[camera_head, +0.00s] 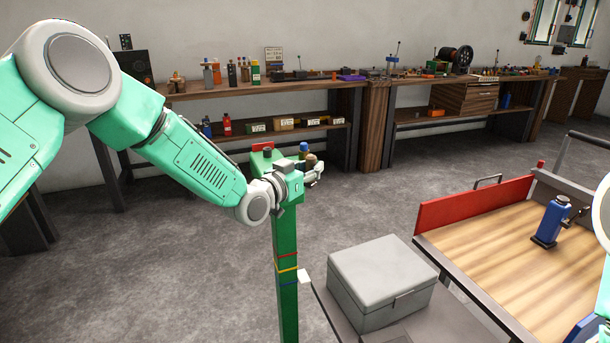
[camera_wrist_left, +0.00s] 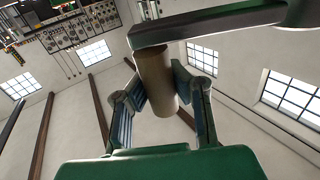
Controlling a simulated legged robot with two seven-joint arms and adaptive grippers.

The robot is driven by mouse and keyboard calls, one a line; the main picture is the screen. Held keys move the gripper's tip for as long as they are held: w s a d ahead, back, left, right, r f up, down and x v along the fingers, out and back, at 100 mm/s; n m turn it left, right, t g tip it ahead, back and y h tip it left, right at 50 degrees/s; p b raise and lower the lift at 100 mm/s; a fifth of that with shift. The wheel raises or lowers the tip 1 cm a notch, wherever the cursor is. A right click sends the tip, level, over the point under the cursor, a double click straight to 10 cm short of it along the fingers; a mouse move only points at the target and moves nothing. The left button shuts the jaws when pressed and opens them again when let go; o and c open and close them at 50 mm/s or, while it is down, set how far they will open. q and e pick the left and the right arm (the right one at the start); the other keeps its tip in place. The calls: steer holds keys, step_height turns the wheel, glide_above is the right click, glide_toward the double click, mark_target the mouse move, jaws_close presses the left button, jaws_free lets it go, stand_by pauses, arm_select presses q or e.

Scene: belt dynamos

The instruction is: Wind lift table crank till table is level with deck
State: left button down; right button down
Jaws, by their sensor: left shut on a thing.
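The green post (camera_head: 287,245) stands in the middle of the head view, with red, yellow and blue bands. My left gripper (camera_head: 313,170) is at its top. In the left wrist view its fingers are shut around the tan cylindrical crank handle (camera_wrist_left: 156,82), under the dark green crank arm (camera_wrist_left: 210,25). The grey lift table (camera_head: 440,324) carries a closed grey box (camera_head: 380,275). A white tab (camera_head: 305,276) shows beside the post near the yellow and blue bands. The wooden deck (camera_head: 500,260) is at right; the table looks lower. My right gripper is out of view.
A blue bottle-shaped device (camera_head: 551,220) stands on the deck. A red side board (camera_head: 475,204) edges the deck's far side. Workbenches (camera_head: 430,115) with tools and bins line the back wall. The grey floor (camera_head: 230,270) left of the post is clear.

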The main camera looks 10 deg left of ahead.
arm_select(q)
steer(key=x, duration=0.3)
steer(key=shift+w+a+r+b, duration=0.1)
steer(key=shift+w+a+b, duration=0.1)
steer(key=shift+w+b, duration=0.2)
steer(key=shift+a, duration=0.2)
stand_by(0.9)
steer(key=c, duration=1.3)
jaws_free()
steer(key=shift+a, duration=0.1)
steer(key=shift+c, duration=0.2)
steer(key=shift+a, duration=0.1)
steer(key=shift+s, duration=0.1)
steer(key=v, duration=1.1)
steer(key=shift+s+a, duration=0.3)
